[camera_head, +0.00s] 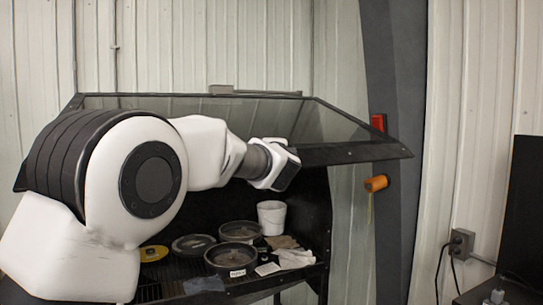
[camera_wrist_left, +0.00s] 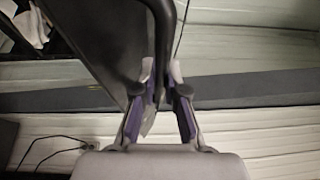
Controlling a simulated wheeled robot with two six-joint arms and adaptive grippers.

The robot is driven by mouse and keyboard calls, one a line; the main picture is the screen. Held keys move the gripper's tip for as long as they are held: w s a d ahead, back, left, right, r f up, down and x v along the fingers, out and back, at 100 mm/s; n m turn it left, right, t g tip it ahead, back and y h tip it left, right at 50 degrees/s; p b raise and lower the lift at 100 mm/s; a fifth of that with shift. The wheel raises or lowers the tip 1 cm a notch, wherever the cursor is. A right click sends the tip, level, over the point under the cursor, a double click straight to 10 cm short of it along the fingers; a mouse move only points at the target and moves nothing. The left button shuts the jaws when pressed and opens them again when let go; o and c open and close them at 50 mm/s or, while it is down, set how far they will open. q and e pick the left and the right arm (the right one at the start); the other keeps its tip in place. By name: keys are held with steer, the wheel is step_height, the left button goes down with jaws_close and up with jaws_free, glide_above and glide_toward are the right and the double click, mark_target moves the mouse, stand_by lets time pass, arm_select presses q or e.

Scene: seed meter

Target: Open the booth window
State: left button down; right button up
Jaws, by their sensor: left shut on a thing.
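The booth window (camera_head: 355,152) is a clear pane in a dark frame at the top of the black booth. It is raised and sticks out towards me, sloping, with its front edge at the right. My left arm reaches across it, and the left gripper in the head view is hidden behind its own wrist near the front edge. In the left wrist view my left gripper (camera_wrist_left: 163,85) is shut on a dark curved handle bar (camera_wrist_left: 165,25), beside a dark panel edge. My right gripper is not in view.
Inside the booth (camera_head: 316,200) stand several dark round pans (camera_head: 239,231), a white bucket (camera_head: 271,218) and cloths (camera_head: 294,258). A dark grey post (camera_head: 397,230) with an orange fitting (camera_head: 376,183) stands right of the window. A wall outlet (camera_head: 461,241) is further right.

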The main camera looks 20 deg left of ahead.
arm_select(q)
steer(key=c, duration=1.4)
jaws_free()
steer(key=shift+o, duration=1)
steer(key=shift+w+a+f, duration=0.1)
steer(key=shift+a, duration=0.1)
